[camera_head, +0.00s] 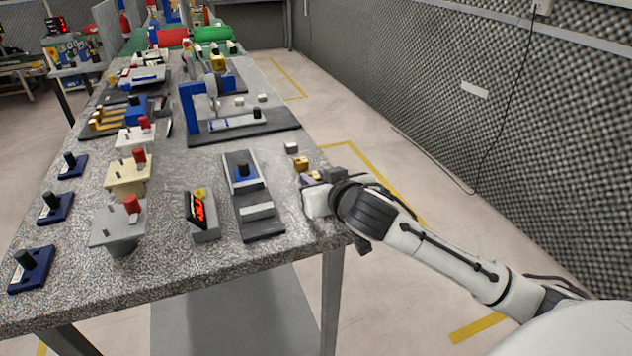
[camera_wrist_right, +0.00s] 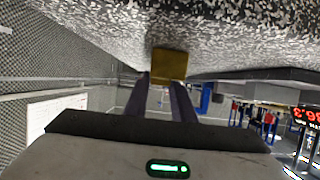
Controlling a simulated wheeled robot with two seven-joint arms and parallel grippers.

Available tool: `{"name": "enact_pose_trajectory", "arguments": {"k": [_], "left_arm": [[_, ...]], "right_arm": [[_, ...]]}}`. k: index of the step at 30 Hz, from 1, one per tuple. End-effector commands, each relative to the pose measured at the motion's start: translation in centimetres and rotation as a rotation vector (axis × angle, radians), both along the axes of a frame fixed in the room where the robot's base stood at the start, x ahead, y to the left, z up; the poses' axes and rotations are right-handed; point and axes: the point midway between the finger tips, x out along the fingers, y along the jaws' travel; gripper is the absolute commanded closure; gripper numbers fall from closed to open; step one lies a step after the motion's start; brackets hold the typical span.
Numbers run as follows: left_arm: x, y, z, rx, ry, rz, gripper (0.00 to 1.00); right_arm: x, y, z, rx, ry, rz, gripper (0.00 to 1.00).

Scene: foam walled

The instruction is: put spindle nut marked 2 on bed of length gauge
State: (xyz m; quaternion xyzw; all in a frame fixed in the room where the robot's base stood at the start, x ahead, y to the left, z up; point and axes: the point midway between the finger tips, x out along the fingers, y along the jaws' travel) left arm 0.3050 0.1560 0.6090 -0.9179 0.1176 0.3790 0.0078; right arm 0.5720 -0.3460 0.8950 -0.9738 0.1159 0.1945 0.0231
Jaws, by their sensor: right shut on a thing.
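A brass-coloured block, taken as the spindle nut (camera_wrist_right: 170,63), is between the two dark fingers of my right gripper (camera_wrist_right: 163,90) in the right wrist view. It sits at the fingertips, close to the speckled table top; I cannot tell if it touches. No number is readable on it. In the head view my right gripper (camera_head: 309,179) is low at the table's right edge, with brass (camera_head: 301,163) showing at its tip. The likely length gauge (camera_head: 262,226), a dark base with a blue block, black knob and pale bar, stands left of the gripper. My left gripper is out of view.
A small grey block (camera_head: 291,148) lies just beyond the gripper. A red-digit display (camera_head: 203,216) stands left of the gauge. A blue-framed device (camera_head: 243,130) is farther back. Several knobbed fixtures fill the left side. Bare table lies between gauge and gripper.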

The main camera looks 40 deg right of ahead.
Motion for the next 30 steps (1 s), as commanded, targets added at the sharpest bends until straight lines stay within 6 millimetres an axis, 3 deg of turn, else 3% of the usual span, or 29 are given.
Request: {"name": "enact_pose_trajectory", "arguments": {"k": [14, 15, 18, 30], "left_arm": [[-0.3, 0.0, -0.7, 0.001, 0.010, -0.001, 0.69], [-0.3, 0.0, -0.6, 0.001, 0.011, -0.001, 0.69], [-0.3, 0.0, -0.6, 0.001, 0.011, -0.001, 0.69], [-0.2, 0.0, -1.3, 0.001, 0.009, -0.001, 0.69]], "right_arm": [[0.0, 0.0, -1.0, 0.000, -0.002, 0.001, 1.00], [0.0, 0.0, -1.0, 0.000, -0.001, 0.000, 0.74], [0.0, 0.0, -1.0, 0.000, -0.001, 0.000, 0.58], [0.0, 0.0, -1.2, -0.003, -0.002, 0.002, 0.58]]}}
